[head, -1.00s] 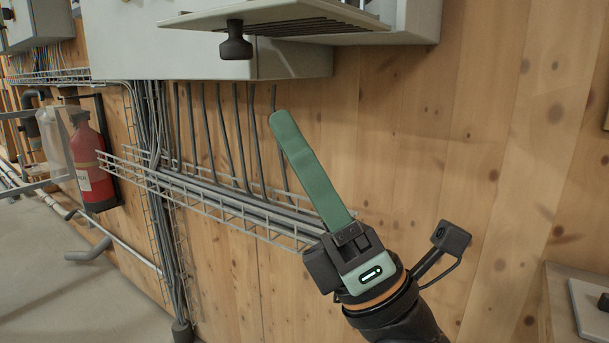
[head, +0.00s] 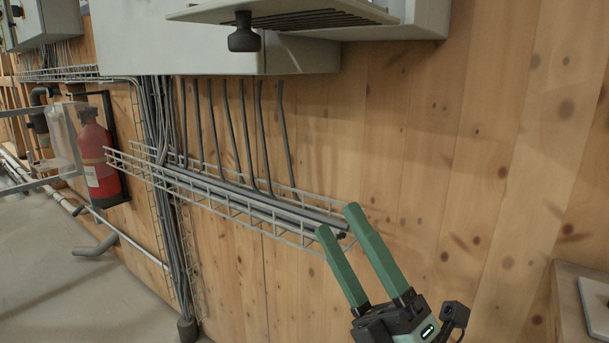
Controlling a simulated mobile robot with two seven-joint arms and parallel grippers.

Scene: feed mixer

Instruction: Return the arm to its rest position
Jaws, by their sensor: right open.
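My right gripper (head: 349,233) is at the lower right of the head view. Its two long green fingers are apart and point up and to the left. Nothing is between them. The fingertips show in front of the right end of the wire cable tray; I cannot tell how far they are from it. The rest of my right arm is out of view below the bottom edge. My left gripper is not in view.
A grey cabinet (head: 200,45) with a black knob (head: 243,33) hangs on the wooden wall above. A wire cable tray (head: 225,200) crosses the wall. A red fire extinguisher (head: 98,160) hangs at left. A wooden ledge (head: 575,305) stands at lower right.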

